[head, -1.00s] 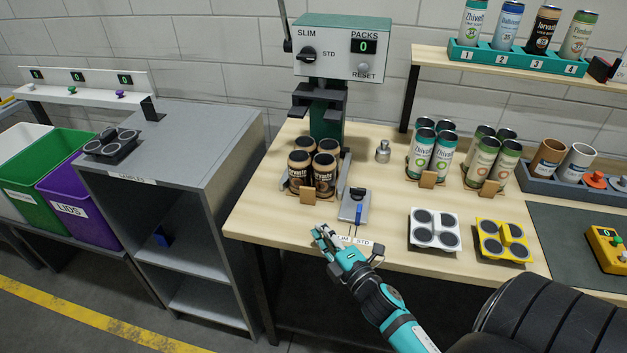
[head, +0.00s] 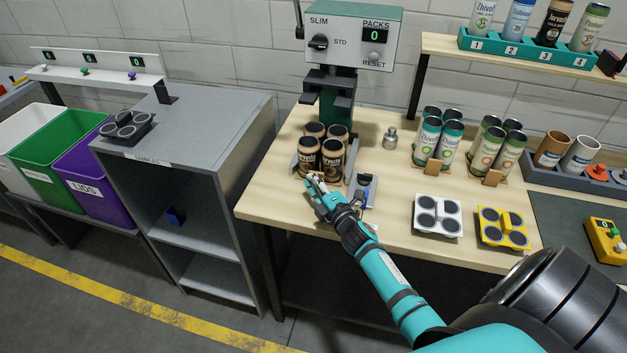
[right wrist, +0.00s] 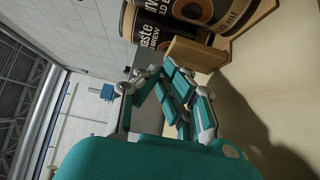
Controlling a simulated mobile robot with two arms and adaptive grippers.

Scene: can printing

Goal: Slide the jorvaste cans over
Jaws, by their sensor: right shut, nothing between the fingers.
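Several dark brown jorvaste cans (head: 332,155) stand upright in a tight group on a small wooden tray at the foot of the press (head: 345,70). A wooden block (head: 318,179) sits at the front of the tray. My right gripper (head: 314,182) is shut and empty, just in front of the cans and close to the block. In the right wrist view its fingers (right wrist: 172,98) point at the block (right wrist: 196,54), with the cans (right wrist: 180,22) behind it. I cannot tell whether the fingertips touch the block. My left gripper is not in view.
A small device with a blue lever (head: 364,186) is right of my gripper. White (head: 438,214) and yellow (head: 503,229) lid holders lie to the right. Green-labelled cans (head: 438,143) stand behind them. A grey shelf unit (head: 215,125) stands left of the table.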

